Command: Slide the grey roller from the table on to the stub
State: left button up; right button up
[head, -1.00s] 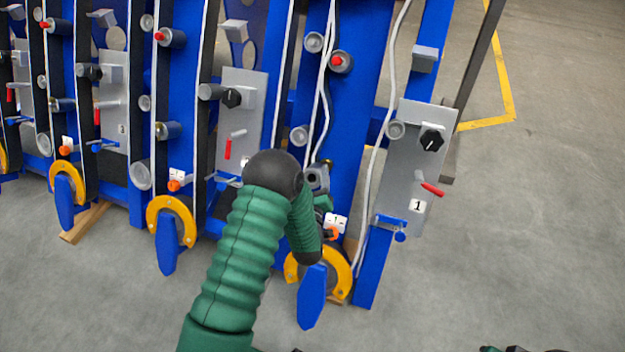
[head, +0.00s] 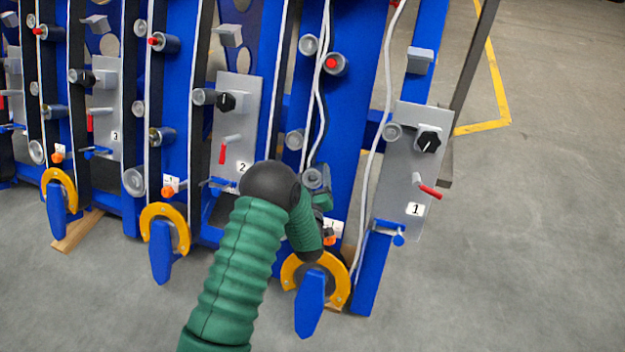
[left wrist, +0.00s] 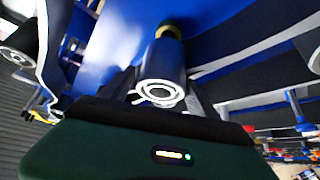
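The grey roller (head: 313,179) is at the lower part of the front blue panel, by the wrist of my left arm. In the left wrist view the roller (left wrist: 161,78) has its ringed end towards the camera and lies between the dark fingers. A yellowish brass piece (left wrist: 170,31) shows at its far end, against the blue panel; this looks like the stub. How far the roller is around it cannot be told. My left gripper (head: 322,197) appears shut on the roller, partly hidden behind my arm. My right gripper is not in view.
White cables (head: 372,170) hang near the roller. A grey plate (head: 405,180) with a black knob and red lever is to the right. A yellow ring with a blue paddle (head: 311,301) is below. Open floor (head: 530,220) lies at the right.

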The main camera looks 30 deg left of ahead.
pick_arm(q)
jog(key=shift+o, duration=1.1)
jog(key=shift+f, duration=0.15)
jog(key=p+v, duration=0.4)
jog(key=v, duration=1.2)
jog(key=shift+s+d, duration=0.25)
jog(key=shift+s, duration=0.1)
